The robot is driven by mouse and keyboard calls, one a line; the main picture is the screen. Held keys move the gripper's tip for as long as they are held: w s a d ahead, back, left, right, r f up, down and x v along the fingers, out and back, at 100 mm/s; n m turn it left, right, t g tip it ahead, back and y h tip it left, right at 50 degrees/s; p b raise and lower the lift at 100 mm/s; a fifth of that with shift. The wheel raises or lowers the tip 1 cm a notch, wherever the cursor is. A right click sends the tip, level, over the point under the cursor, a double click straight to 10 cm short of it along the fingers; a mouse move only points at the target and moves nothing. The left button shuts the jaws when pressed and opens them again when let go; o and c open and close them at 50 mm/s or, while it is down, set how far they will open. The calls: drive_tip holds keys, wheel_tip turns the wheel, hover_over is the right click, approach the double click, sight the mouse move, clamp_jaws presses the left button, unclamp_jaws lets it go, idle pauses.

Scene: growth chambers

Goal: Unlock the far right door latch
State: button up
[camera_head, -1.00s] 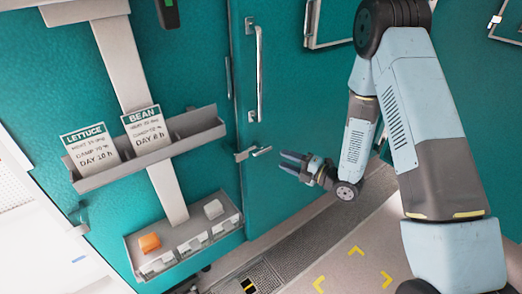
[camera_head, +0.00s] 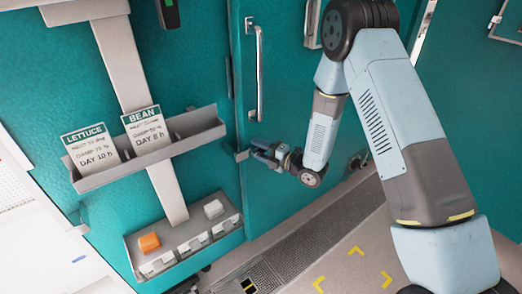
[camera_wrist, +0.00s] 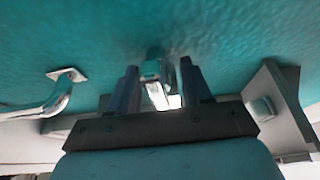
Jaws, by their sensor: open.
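A teal door (camera_head: 290,60) has a metal latch near its left edge, below the long handle. In the head view its left end (camera_head: 242,155) shows, and my gripper (camera_head: 259,151) hides the rest. In the wrist view the latch's metal piece (camera_wrist: 153,72) stands between my two open fingers (camera_wrist: 158,68), with a finger on each side. I cannot tell whether the fingers touch it. A grey bracket (camera_wrist: 284,108) is to the right of the fingers.
The chrome door handle (camera_head: 259,75) is above my gripper; it also shows at left in the wrist view (camera_wrist: 55,100). Left are a card shelf (camera_head: 205,127) and a lower tray (camera_head: 135,250) with an orange block (camera_head: 149,242).

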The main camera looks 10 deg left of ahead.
drive_tip(key=shift+c, duration=0.5)
clamp_jaws()
